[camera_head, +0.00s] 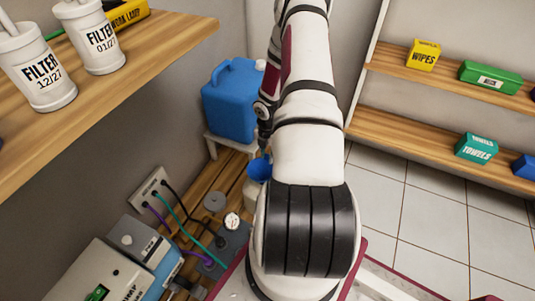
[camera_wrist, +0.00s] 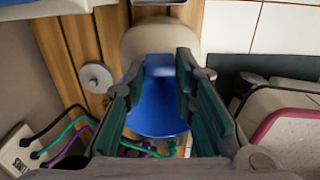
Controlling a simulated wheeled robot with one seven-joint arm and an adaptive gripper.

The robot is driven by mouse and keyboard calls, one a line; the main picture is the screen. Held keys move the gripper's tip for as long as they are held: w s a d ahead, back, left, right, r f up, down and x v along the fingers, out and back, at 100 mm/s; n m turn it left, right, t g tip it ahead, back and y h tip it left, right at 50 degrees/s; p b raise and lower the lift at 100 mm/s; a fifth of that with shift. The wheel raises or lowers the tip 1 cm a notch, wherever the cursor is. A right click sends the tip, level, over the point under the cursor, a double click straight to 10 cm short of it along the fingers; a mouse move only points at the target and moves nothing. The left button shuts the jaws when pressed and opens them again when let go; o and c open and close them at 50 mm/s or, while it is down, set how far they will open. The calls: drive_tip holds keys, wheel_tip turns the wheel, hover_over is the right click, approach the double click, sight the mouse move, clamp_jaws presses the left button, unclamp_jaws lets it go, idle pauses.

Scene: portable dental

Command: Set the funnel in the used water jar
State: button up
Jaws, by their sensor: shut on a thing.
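The blue funnel (camera_wrist: 155,108) sits between the two green-padded fingers of my gripper (camera_wrist: 160,66) in the wrist view, and the gripper is shut on it. In the head view the funnel (camera_head: 260,168) shows just left of my arm, at the top of a cream jar (camera_head: 252,192). That jar, which looks like the used water jar, also shows beyond the fingertips in the wrist view (camera_wrist: 143,42). My arm hides part of the jar. I cannot tell whether the funnel's spout is inside the jar's mouth or above it.
A blue water jug (camera_head: 232,100) stands on a small stand behind the jar. A grey round cap (camera_head: 214,202) lies on the wooden surface to the left. A wall outlet (camera_head: 152,193) and coloured cables run nearby. A shelf with filter canisters (camera_head: 98,38) overhangs the left.

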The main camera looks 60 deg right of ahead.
drive_tip(key=shift+f+b, duration=0.3)
drive_tip(key=shift+f, duration=0.3)
drive_tip(key=o, duration=1.1)
drive_tip(key=shift+r, duration=0.1)
wheel_tip(320, 180, up, 12)
drive_tip(key=shift+f, duration=0.1)
drive_tip(key=shift+s, duration=0.15)
